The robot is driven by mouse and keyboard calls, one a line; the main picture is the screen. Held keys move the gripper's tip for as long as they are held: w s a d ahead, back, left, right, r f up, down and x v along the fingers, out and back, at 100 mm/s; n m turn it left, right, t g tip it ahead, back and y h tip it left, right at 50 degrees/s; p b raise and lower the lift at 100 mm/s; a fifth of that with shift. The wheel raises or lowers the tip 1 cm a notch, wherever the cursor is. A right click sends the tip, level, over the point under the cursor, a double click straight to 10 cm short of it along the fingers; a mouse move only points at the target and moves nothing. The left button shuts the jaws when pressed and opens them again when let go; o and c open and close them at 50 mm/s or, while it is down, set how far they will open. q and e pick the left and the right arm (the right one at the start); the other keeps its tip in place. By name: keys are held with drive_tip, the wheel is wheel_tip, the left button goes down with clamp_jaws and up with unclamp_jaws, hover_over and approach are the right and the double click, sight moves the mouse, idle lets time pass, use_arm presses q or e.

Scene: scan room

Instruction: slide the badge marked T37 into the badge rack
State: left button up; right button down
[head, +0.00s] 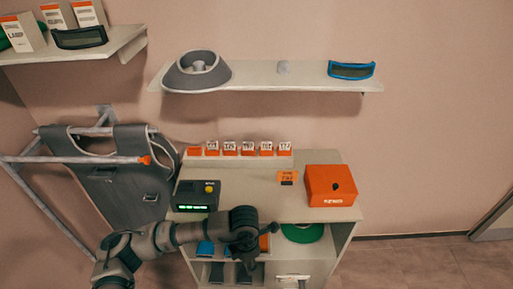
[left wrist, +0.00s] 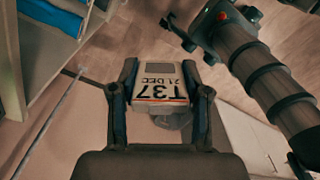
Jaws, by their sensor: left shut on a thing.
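The badge marked T37 (left wrist: 162,84) is a pale card with black print and a thin orange stripe, held between the two fingers of my left gripper (left wrist: 160,105). In the head view my left gripper (head: 258,238) is in front of the cabinet's near edge, well short of the badge rack. The badge rack (head: 240,158) is a long pale strip at the back of the cabinet top, with several orange-and-white badges standing in it. Its leftmost place shows orange only. Part of my right arm, with its gripper (left wrist: 180,34), shows in the left wrist view; its jaws are unclear.
On the cabinet top (head: 240,190) are a dark device (head: 197,194) with a green display, an orange box (head: 331,186) and a small orange tag (head: 287,176). A grey garment (head: 125,185) hangs on a rail at left. A wall shelf (head: 265,83) runs above.

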use_arm(q)
drive_tip(key=w+a+f+m, duration=0.1)
drive_tip(key=w+a+m, duration=0.2)
drive_tip(key=a+m, duration=0.5)
drive_tip(key=w+a+f+m, duration=0.1)
drive_tip(key=w+a+m, duration=0.3)
drive_tip(key=a+m, duration=0.5)
drive_tip(key=m, duration=0.7)
drive_tip(key=shift+f, duration=0.4)
